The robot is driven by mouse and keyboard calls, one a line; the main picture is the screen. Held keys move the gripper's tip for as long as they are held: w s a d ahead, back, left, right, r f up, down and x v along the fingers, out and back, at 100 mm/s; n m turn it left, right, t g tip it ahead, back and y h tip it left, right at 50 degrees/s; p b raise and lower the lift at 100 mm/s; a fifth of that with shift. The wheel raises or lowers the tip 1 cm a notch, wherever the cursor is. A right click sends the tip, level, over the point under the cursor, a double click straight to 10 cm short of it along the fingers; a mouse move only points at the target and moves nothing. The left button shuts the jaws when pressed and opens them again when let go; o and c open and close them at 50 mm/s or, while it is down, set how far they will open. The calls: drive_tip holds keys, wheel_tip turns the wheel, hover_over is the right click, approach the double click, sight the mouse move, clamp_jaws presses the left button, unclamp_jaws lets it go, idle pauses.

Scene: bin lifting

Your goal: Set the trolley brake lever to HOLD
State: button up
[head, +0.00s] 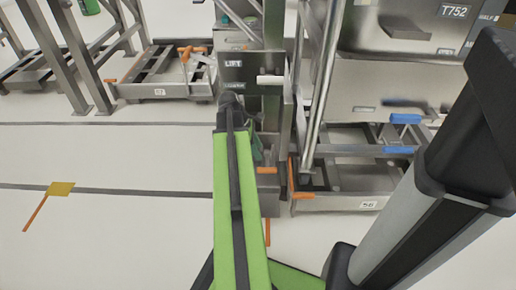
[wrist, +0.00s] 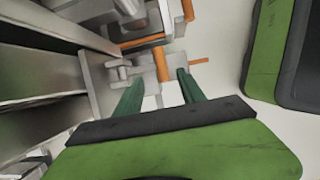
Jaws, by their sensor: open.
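My gripper (wrist: 158,82) is open, its two dark green fingers apart in the wrist view. An orange bar (wrist: 161,64), possibly the brake lever, shows between and just beyond the fingertips; I cannot tell if either finger touches it. In the head view, the trolley marked 56 (head: 335,203) stands right of my green arm, with an orange handle (head: 292,178) at its left end. A smaller orange piece (head: 267,170) is beside my arm. My arm largely hides the gripper there. No HOLD marking is readable.
A grey LIFT panel (head: 238,72) with a pale handle (head: 270,80) stands behind my arm. Another trolley (head: 165,90) with orange levers is at the back left. Steel posts and blue handles (head: 399,150) are at the right.

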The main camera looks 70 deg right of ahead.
drive_tip(key=shift+m, duration=0.3)
drive_tip(key=c, duration=0.4)
drive_tip(key=shift+m, duration=1)
drive_tip(key=shift+c, duration=1.1)
drive_tip(key=m, duration=0.6)
drive_tip(key=shift+w+m, duration=0.1)
drive_tip(key=shift+m, duration=0.2)
clamp_jaws()
drive_tip(key=m+t+p, duration=0.1)
drive_tip(key=m+p, duration=0.5)
drive_tip(key=m, duration=2.1)
approach(268, 169)
drive_tip(key=b+x, duration=0.6)
drive_tip(key=b, duration=0.7)
drive_tip(key=shift+d+r+b, duration=0.1)
drive_tip(key=shift+d+b, duration=0.05)
drive_tip(key=shift+b, duration=0.2)
drive_tip(key=shift+f+b, duration=0.35)
